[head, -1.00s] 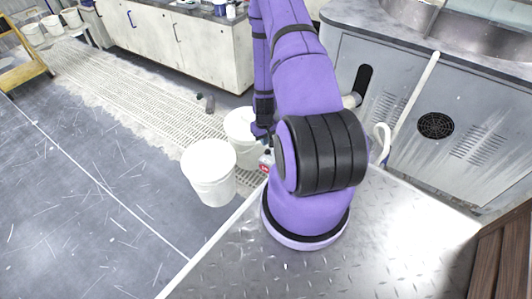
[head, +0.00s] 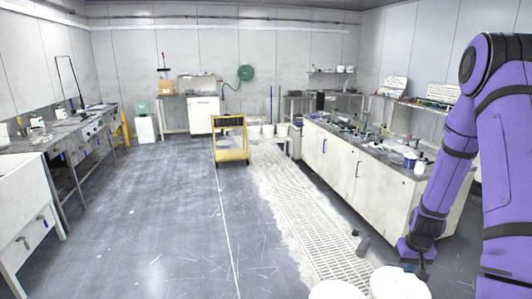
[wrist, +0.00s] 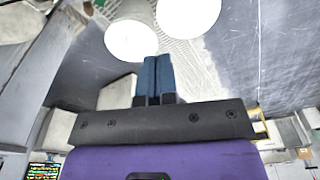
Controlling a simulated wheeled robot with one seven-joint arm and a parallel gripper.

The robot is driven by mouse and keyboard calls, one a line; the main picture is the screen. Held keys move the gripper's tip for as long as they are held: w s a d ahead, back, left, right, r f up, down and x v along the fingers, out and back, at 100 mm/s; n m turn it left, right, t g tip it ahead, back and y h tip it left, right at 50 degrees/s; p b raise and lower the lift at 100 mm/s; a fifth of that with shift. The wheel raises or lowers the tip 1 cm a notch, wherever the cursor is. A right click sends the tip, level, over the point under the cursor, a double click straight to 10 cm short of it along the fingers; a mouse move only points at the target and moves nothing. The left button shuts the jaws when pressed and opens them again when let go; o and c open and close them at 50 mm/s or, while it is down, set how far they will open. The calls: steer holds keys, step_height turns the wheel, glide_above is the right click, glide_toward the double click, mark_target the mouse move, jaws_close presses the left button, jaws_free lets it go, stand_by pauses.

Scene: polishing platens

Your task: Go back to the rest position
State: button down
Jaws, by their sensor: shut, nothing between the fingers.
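My purple arm stands at the right edge of the head view, with its forearm hanging down. My gripper (head: 422,272) is at its lower end, small and partly unclear there, above the white buckets. In the wrist view, my gripper (wrist: 158,62) shows two blue fingers side by side, shut together with nothing between them. Two white buckets (wrist: 130,42) appear beyond the fingertips in the wrist view, apart from the gripper as far as I can tell.
White buckets (head: 338,290) stand at the bottom of the head view. A long white cabinet (head: 340,165) with a cluttered top runs along the right. A yellow cart (head: 231,155) stands farther back. Benches and a sink (head: 22,205) line the left. The grey floor (head: 150,220) between is open.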

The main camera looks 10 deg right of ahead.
steer(key=a+r+n+t, duration=0.1)
steer(key=a+r, duration=0.3)
steer(key=r, duration=0.4)
steer(key=s+a+r, duration=0.1)
steer(key=a+r, duration=0.3)
steer(key=r, duration=0.5)
steer(key=a+r+n+t, duration=0.1)
steer(key=a+r, duration=0.4)
steer(key=r, duration=0.3)
steer(key=s+a+r+n+t, duration=0.1)
steer(key=s+a+r, duration=0.4)
steer(key=s+r, duration=0.2)
steer(key=s+a+r, duration=0.5)
steer(key=s+r, duration=0.2)
steer(key=s, duration=0.5)
steer(key=shift+a+r+n+t, duration=0.25)
steer(key=shift+r+n+t, duration=0.05)
steer(key=shift+n+t, duration=0.1)
